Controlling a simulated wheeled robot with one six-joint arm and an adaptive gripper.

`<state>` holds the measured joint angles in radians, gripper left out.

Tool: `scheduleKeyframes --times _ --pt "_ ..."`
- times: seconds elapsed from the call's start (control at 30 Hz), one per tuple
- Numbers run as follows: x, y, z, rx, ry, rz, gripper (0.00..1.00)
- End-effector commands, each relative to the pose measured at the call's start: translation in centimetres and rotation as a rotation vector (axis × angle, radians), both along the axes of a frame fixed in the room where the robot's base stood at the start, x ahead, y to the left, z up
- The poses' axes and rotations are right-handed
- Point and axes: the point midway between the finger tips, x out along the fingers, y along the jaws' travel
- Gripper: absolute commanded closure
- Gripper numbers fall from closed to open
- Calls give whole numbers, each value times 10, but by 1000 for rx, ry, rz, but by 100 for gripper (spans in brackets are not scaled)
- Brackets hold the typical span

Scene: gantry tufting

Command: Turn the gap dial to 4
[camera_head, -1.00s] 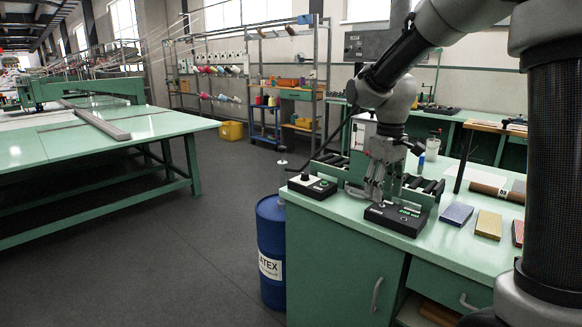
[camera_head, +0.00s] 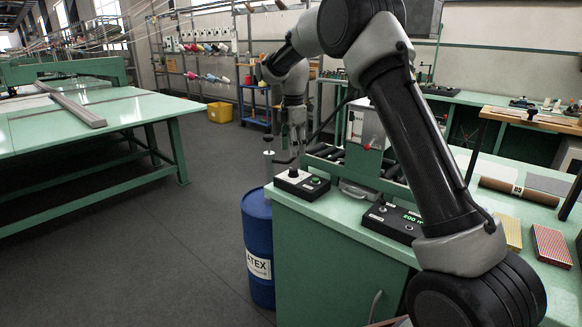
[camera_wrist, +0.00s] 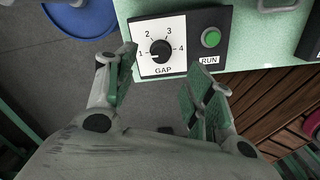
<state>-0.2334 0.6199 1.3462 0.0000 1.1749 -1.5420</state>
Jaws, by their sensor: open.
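The gap dial (camera_wrist: 160,50) is a black round knob on a white panel marked 1 to 4 and GAP. A white mark on the knob's left side looks turned toward 1. In the head view the dial (camera_head: 293,172) sits on a small box at the bench's left corner. My gripper (camera_wrist: 168,82) is open and empty, its fingers spread on the near side of the dial, apart from the knob. In the head view my gripper (camera_head: 291,155) hangs above the dial box, with its fingertips hard to make out.
A green RUN button (camera_wrist: 210,37) is just right of the dial on the same box. A blue LATEX drum (camera_head: 257,235) stands on the floor beside the bench's left end.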

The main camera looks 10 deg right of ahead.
Motion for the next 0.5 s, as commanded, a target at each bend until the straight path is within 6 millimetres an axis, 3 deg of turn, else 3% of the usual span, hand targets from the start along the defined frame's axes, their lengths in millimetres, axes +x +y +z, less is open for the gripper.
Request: scheduleKeyframes --times 0.17,0.5 --pt "0 0 -15 -1 3 35 47" --pt "-1 0 -68 0 2 32 47"
